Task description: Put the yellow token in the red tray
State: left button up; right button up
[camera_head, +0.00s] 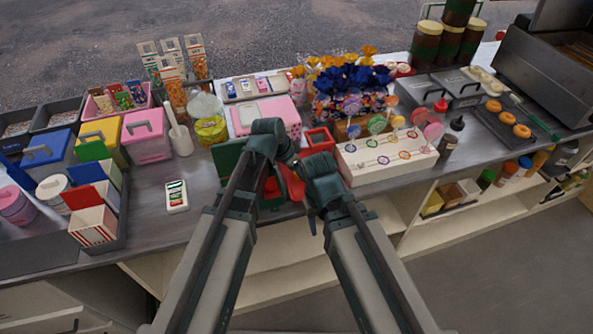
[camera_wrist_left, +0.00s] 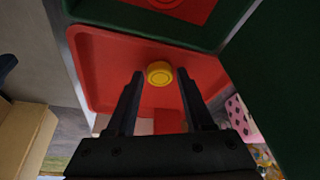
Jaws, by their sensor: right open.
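The yellow token (camera_wrist_left: 160,73) is a small round disc over the red tray (camera_wrist_left: 110,65) in the left wrist view. It shows between my left fingertips (camera_wrist_left: 160,76), with a narrow gap on each side; whether it rests on the tray floor I cannot tell. My left gripper is open around it. In the head view a red surface (camera_head: 292,183) shows between my arms beside the green box (camera_head: 226,155); the token is hidden there. My right gripper (camera_head: 312,222) is open and hangs low at the counter's front edge, partly hidden by its arm.
A white lollipop stand (camera_head: 385,160) is close on the right, with a red box (camera_head: 318,140) behind my right arm. A white card reader (camera_head: 176,196) lies on the left. Bare counter (camera_head: 150,215) surrounds it.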

pick_arm(q)
jog(key=shift+o, duration=1)
jog(key=shift+r, duration=0.1)
jog(key=shift+r, duration=0.15)
jog(key=p+v, duration=1.2)
jog(key=s+f+n+g+y, duration=0.1)
jog(key=s+n+y, duration=0.1)
jog(key=s, duration=0.5)
jog(key=s+a+n+g+y, duration=0.1)
jog(key=s+n+g+y, duration=0.1)
jog(key=s+n, duration=0.2)
jog(key=s, duration=0.3)
jog(key=shift+s+a+f+y+b, duration=0.2)
jog(key=shift+s+f+y+b, duration=0.1)
jog(key=shift+f+y, duration=0.1)
